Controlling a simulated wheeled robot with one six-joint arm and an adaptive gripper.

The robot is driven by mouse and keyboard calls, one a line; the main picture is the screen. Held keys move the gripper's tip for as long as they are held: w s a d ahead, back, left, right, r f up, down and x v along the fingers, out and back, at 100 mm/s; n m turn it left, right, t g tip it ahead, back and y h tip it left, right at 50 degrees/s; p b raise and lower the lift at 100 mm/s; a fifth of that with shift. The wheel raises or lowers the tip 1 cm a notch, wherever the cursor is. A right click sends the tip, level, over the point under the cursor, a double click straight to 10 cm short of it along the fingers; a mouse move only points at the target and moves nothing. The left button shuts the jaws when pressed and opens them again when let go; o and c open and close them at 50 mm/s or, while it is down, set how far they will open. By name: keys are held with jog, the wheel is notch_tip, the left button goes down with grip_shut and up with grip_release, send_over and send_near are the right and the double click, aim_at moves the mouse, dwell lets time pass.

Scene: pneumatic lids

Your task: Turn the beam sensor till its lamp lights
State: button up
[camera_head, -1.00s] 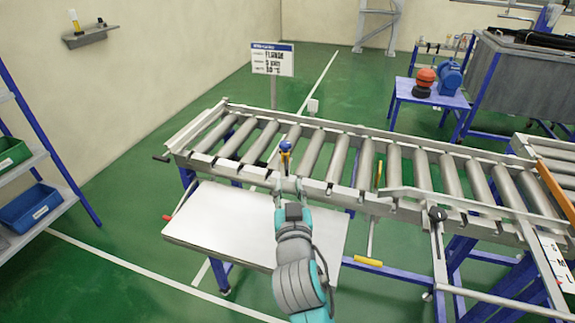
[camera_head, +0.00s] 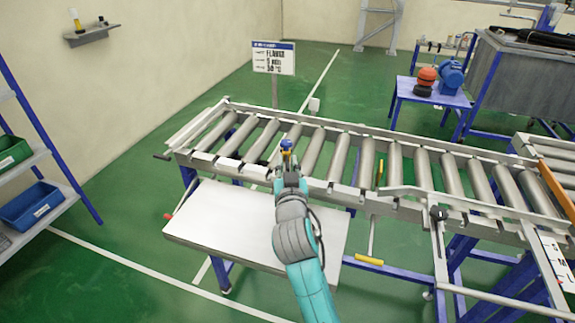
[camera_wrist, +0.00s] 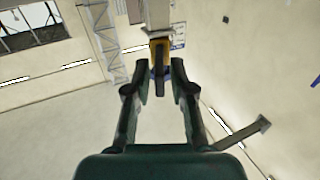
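The beam sensor (camera_head: 286,147), a small blue and yellow piece, stands at the near rail of the roller conveyor in the head view. In the wrist view the sensor (camera_wrist: 159,52) shows its yellow bracket and a dark middle part just ahead of and between my fingertips. My gripper (camera_head: 289,172) is right below the sensor in the head view and hides its lower part. In the wrist view my gripper (camera_wrist: 160,75) has its fingers apart, one on each side of the sensor. I cannot tell whether they touch it. No lit lamp can be made out.
The roller conveyor (camera_head: 345,190) runs across the middle with bare rollers. A small white box (camera_head: 313,105) stands beyond its far rail. A white table (camera_head: 255,225) lies below my arm. A sign (camera_head: 273,58) stands behind. A yellow-handled lever (camera_head: 369,260) hangs to the right.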

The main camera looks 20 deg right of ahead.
grip_shut()
jog(key=shift+a, duration=0.1)
jog(key=shift+w+a+m+g+h, duration=0.1)
jog(key=shift+a+m+g+h, duration=0.25)
jog(key=shift+h, duration=0.3)
jog(key=shift+w+a+m+g+h, duration=0.1)
jog(key=shift+m+h, duration=0.35)
jog(key=shift+h, duration=0.2)
jog(key=shift+w+a+m+g+h, duration=0.15)
jog(key=shift+a+m+g+h, duration=0.1)
jog(key=shift+m+g+h, duration=0.5)
jog(key=shift+w+a+m+g+h, duration=0.1)
jog(key=shift+a+m+g+h, duration=0.15)
jog(key=shift+m+h, duration=0.5)
jog(key=shift+d, duration=0.1)
jog(key=shift+o, duration=2.1)
grip_release()
jog(key=shift+s, duration=0.1)
